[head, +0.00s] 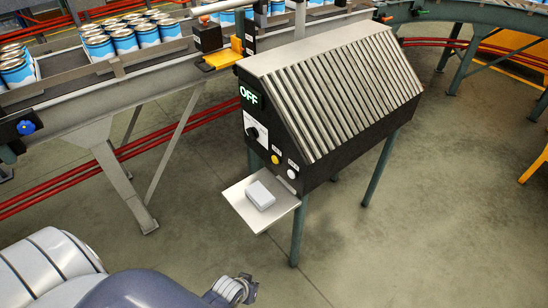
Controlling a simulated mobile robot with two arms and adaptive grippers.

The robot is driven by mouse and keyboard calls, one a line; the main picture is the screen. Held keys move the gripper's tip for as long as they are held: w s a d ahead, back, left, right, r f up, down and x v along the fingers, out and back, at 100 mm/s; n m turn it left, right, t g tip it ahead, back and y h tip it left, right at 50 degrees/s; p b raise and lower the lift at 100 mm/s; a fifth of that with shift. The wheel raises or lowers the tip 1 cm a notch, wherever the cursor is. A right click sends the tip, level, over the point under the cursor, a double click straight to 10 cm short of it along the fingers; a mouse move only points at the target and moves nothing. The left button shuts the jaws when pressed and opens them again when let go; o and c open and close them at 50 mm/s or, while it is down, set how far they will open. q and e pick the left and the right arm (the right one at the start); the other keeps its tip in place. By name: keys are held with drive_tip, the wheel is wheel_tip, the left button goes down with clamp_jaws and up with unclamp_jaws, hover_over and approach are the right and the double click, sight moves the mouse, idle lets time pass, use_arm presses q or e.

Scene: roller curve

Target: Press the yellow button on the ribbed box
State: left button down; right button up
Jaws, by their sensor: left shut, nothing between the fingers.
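The ribbed box (335,85) stands on legs in the middle of the head view, with slanted metal ribs on its side. My left gripper (248,288) is at the bottom of the view, shut and empty, in front of and below the box's shelf and apart from the button. My right gripper is not in view.
A metal shelf (235,200) juts out below the panel and bears a small white box (260,196). A roller conveyor (150,77) with several blue-and-white cans (125,41) runs behind on the left. The floor (420,230) at right is clear.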

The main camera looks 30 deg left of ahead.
use_arm(q)
drive_tip(key=w+a+r+n+t+p, duration=0.15)
drive_tip(key=w+r, duration=0.45)
drive_tip(key=r, duration=0.7)
drive_tip(key=w+a+r+n+t+y, duration=0.2)
drive_tip(key=w+a+r+n+t, duration=0.1)
drive_tip(key=w+a+r+n, duration=0.2)
drive_tip(key=w+a+r+n+t+y, duration=0.2)
drive_tip(key=w+a+r+n, duration=0.3)
drive_tip(key=w+a+n, duration=0.4)
drive_tip(key=shift+w+a+r+t, duration=0.35)
drive_tip(key=shift+w+t, duration=0.3)
drive_tip(key=shift+w, duration=0.4)
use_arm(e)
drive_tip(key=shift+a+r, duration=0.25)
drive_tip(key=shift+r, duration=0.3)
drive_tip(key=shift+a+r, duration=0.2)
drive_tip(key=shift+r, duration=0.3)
use_arm(q)
drive_tip(key=shift+f, duration=0.1)
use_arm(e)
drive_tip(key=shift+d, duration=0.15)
